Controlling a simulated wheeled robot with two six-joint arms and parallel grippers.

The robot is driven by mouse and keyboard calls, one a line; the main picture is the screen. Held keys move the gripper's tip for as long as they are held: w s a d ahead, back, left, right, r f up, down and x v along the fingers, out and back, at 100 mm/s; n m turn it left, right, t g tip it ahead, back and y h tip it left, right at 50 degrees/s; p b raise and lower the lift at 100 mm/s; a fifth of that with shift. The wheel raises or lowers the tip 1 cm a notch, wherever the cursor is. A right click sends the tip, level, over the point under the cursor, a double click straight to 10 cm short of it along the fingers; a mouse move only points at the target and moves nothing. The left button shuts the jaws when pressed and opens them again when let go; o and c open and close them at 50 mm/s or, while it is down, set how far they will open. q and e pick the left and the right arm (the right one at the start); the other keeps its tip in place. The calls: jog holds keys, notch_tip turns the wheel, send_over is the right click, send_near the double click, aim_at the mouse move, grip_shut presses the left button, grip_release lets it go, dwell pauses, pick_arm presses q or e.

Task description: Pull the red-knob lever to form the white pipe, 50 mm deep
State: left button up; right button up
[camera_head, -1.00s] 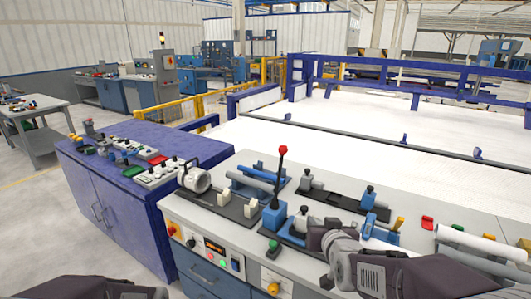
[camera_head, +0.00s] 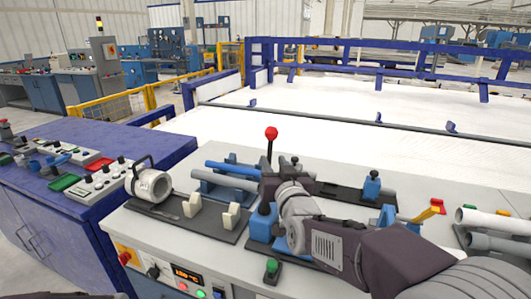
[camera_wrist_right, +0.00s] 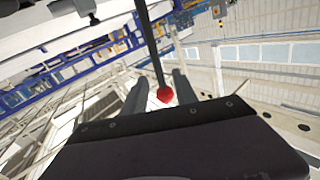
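The red-knob lever (camera_head: 271,133) stands upright at the bench's middle fixture. Its red knob (camera_wrist_right: 165,95) lies between the two grey fingers of my right gripper (camera_wrist_right: 159,80) in the right wrist view, with gaps beside it. The fingers look open. In the head view my right gripper's dark body is right by the lever and hides its lower part; the fingers are hard to make out there. A white pipe (camera_head: 494,221) lies at the right edge of the bench, above a grey pipe (camera_head: 495,243). My left gripper is out of view.
A round heater-like cylinder (camera_head: 149,186) and two cream blocks (camera_head: 192,205) sit left of the lever. A blue pipe (camera_head: 233,170) lies in a holder behind. A yellow-handled blue clamp (camera_head: 389,214) stands to the right. A button panel (camera_head: 185,280) is on the bench front.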

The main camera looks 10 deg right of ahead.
aim_at(269, 152)
jog(key=w, duration=0.8)
jog(key=shift+w+d, duration=0.15)
jog(key=shift+w, duration=0.25)
grip_shut()
dwell(0.8)
